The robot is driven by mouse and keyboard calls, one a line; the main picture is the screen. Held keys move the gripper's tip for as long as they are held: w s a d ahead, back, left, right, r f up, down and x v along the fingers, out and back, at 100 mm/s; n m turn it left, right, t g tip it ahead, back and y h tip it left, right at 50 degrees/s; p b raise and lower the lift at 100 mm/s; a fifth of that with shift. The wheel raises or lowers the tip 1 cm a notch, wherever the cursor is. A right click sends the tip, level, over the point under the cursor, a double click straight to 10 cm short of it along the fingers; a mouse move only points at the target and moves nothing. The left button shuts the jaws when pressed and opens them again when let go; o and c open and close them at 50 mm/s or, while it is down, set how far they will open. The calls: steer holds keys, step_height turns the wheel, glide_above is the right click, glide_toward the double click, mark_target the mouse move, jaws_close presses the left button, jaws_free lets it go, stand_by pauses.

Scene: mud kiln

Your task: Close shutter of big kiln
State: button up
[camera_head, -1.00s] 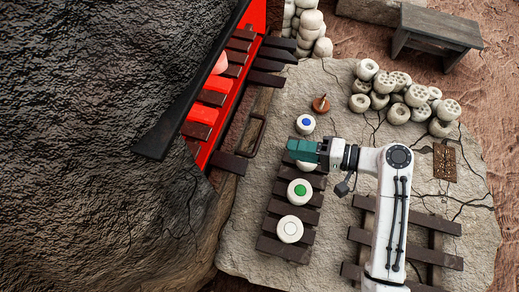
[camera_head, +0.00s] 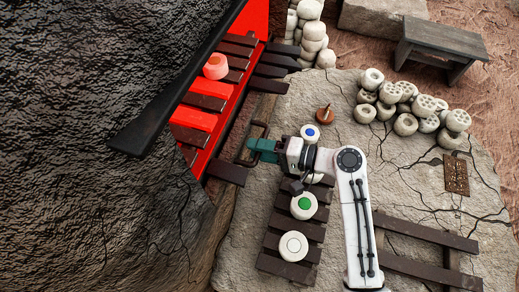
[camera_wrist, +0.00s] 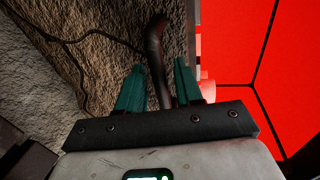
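The big kiln (camera_head: 90,70) is the dark, rough mass filling the left of the head view. Its mouth glows red (camera_head: 257,18) and stands open. A dark, curved metal handle (camera_head: 259,127) sits beside the mouth, partly hidden by my gripper (camera_head: 262,150). The wrist view shows the handle (camera_wrist: 157,38) running up between the two green fingers of my gripper (camera_wrist: 157,68). The fingers are apart, with narrow gaps visible on both sides of the bar. The shutter panel itself is hard to make out.
A dark slatted rack (camera_head: 285,268) holds white jars with coloured lids, close to my arm. Slats with a glowing piece (camera_head: 215,66) run into the kiln mouth. White pots (camera_head: 405,124) are piled on the stone slab (camera_head: 345,95). A wooden bench (camera_head: 440,40) stands behind.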

steer(key=shift+c, duration=0.5)
jaws_close()
